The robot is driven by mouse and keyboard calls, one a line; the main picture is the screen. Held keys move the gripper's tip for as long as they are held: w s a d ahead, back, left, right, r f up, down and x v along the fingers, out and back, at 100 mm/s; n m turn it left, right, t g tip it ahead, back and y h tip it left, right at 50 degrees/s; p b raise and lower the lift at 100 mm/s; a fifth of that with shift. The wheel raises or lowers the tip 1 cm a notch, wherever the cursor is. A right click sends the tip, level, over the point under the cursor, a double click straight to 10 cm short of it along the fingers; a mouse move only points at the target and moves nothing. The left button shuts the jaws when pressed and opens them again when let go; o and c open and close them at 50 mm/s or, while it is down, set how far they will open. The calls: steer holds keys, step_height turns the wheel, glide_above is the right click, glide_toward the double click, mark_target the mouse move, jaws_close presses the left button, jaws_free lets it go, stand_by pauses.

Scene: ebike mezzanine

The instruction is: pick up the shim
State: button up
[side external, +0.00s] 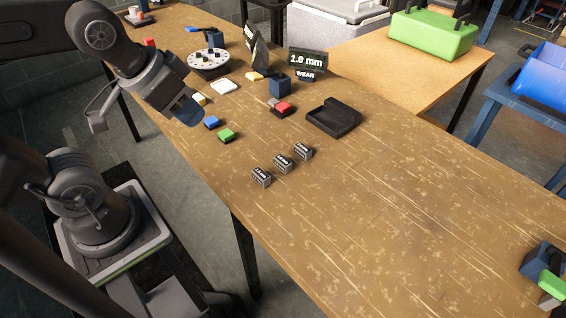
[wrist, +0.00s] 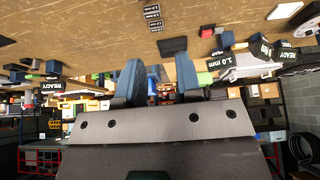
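Three small dark blocks with white lettering, likely the shims, stand in a diagonal row on the wooden table: the near one (side external: 261,178), the middle one (side external: 284,164) and the far one (side external: 303,152). Their lettering is too small to read surely. Labelled blocks (wrist: 152,13) also show at the top of the wrist view. My gripper (side external: 187,110) is raised above the table's left edge, up and left of the row and well apart from it. In the wrist view its two blue fingers (wrist: 158,72) are spread, with nothing held between them.
A black tray (side external: 334,118) lies beyond the blocks. Green (side external: 227,135) and blue (side external: 212,122) pieces lie near my gripper. A blue block (side external: 280,87) and a "1.0 mm WEAR" sign (side external: 307,62) stand farther back. The table's right half is mostly clear.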

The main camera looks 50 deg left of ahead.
steer(key=o, duration=0.4)
steer(key=shift+c, duration=0.2)
steer(key=n+g+y, duration=0.1)
steer(key=n+g, duration=0.5)
steer(key=n, duration=1.2)
glide_above(283, 160)
steer(key=f, duration=1.6)
steer(key=shift+w+d, duration=0.15)
steer(key=shift+d, duration=0.15)
steer(key=shift+a+f, duration=0.15)
steer(key=shift+f, duration=1.2)
steer(key=shift+a+f, duration=0.1)
steer(key=shift+f, duration=1.25)
